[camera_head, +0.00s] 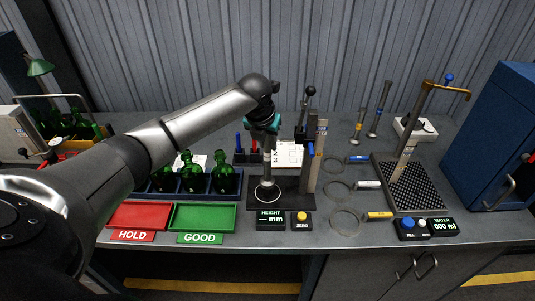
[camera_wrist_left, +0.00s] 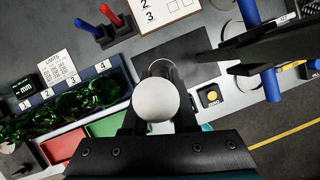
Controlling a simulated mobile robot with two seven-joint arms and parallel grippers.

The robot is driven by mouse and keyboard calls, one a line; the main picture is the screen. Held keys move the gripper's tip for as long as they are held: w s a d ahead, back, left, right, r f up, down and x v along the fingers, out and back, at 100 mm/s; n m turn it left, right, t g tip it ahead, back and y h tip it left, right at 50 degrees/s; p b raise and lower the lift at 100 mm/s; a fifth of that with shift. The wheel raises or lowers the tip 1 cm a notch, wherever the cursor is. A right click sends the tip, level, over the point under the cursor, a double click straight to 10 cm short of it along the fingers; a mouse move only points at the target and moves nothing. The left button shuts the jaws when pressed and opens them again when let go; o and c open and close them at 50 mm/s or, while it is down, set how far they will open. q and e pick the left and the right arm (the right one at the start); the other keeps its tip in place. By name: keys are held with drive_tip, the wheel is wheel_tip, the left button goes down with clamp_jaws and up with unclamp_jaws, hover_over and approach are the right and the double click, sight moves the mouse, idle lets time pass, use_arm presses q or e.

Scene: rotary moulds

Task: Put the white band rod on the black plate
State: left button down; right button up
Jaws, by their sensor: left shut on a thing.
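My left gripper (camera_head: 267,158) points down over the black plate (camera_head: 289,199) of the gauge stand. It is shut on the white band rod (camera_wrist_left: 155,100), whose pale round end shows between the fingers in the left wrist view. The band itself cannot be made out. The black plate also shows in the left wrist view (camera_wrist_left: 196,45), with a pale ring mark partly hidden behind the rod. I cannot tell whether the rod's lower end touches the plate. My right gripper is not in view.
The stand's upright post (camera_head: 310,168) rises close right of the gripper. A red tray (camera_head: 139,216), a green tray (camera_head: 203,217) and a rack of green bottles (camera_head: 224,180) lie left. Wire loops (camera_head: 341,190) lie right. Two banded rods (camera_head: 377,115) stand at the back.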

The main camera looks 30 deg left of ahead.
sight(266, 150)
use_arm(q)
drive_tip(key=shift+f, duration=2.15)
drive_tip(key=c, duration=0.7)
unclamp_jaws()
drive_tip(key=v, duration=1.2)
drive_tip(key=shift+p, duration=0.3)
